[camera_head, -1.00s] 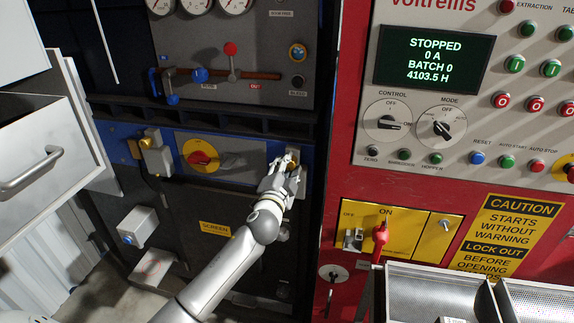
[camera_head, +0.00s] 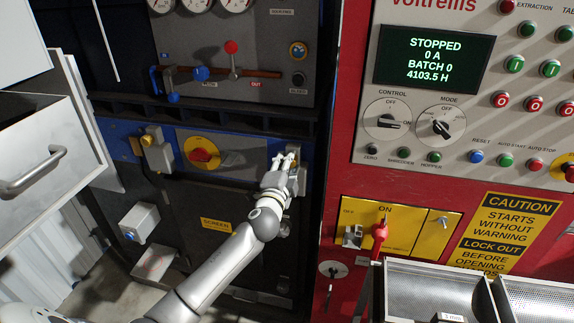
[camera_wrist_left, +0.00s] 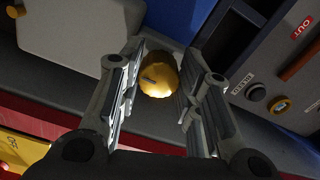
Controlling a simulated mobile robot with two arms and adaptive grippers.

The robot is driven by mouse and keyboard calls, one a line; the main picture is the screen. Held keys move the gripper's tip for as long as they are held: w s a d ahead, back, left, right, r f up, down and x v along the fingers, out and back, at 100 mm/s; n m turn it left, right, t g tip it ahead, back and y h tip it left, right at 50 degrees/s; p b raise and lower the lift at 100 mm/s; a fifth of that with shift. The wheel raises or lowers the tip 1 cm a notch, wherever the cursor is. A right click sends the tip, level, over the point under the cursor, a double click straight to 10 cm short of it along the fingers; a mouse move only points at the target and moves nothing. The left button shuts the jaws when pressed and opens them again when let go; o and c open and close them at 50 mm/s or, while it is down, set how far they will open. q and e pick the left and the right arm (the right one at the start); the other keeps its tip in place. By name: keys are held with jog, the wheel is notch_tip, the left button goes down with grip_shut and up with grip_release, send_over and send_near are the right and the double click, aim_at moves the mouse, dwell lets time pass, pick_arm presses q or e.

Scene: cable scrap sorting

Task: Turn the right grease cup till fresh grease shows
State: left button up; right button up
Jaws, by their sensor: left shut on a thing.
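The right grease cup is a round brass-coloured cap (camera_wrist_left: 158,75) with a dark slot-like mark on its face. It sits between the two fingers of my left gripper (camera_wrist_left: 158,92), which is shut on it. In the head view, my left gripper (camera_head: 287,160) reaches the right end of the blue panel strip and mostly hides this cup. The left grease cup (camera_head: 147,139) sits on a grey block at the left of the strip. I cannot make out any grease. My right gripper is not in view.
A red rotary switch on a yellow disc (camera_head: 203,155) lies left of my gripper. A lever and pipe panel (camera_head: 231,75) is above. The red cabinet with its display (camera_head: 435,60) stands to the right, with metal trays (camera_head: 425,275) below it.

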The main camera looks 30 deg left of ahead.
pick_arm(q)
jog(key=o, duration=1)
jog(key=shift+s, duration=0.1)
jog(key=v, duration=1.1)
jog(key=shift+s+d, duration=0.2)
jog(key=shift+s, duration=0.15)
jog(key=shift+f, duration=0.1)
